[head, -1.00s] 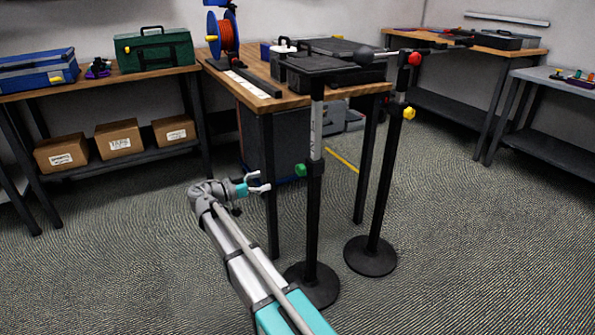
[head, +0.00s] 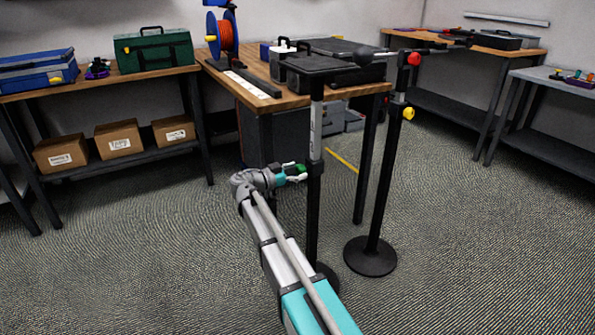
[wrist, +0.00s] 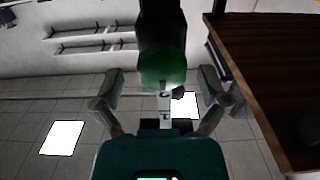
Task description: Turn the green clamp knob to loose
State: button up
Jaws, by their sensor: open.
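The green clamp knob (head: 300,169) sits on the left side of a black stand post (head: 314,215), below the post's silver upper section. In the wrist view the round green knob (wrist: 162,67) is between and just beyond the two fingertips, with the dark post behind it. My gripper (head: 293,173) is open, level with the knob and right at it. In the wrist view my gripper's fingers (wrist: 160,90) stand apart on either side of the knob. I cannot tell whether either finger touches it.
A second stand (head: 379,200) with a yellow knob (head: 409,113) and a red knob (head: 414,59) stands to the right. The wooden workbench (head: 262,101) is close behind the green-knob post. Cardboard boxes (head: 119,138) sit on a shelf at left. The floor at left is clear.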

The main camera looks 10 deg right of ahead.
jog(key=shift+w+d, duration=0.15)
jog(key=shift+d, duration=0.25)
jog(key=c, duration=1.2)
jog(key=shift+o, duration=0.2)
jog(key=shift+a, duration=0.25)
jog(key=shift+d, duration=0.2)
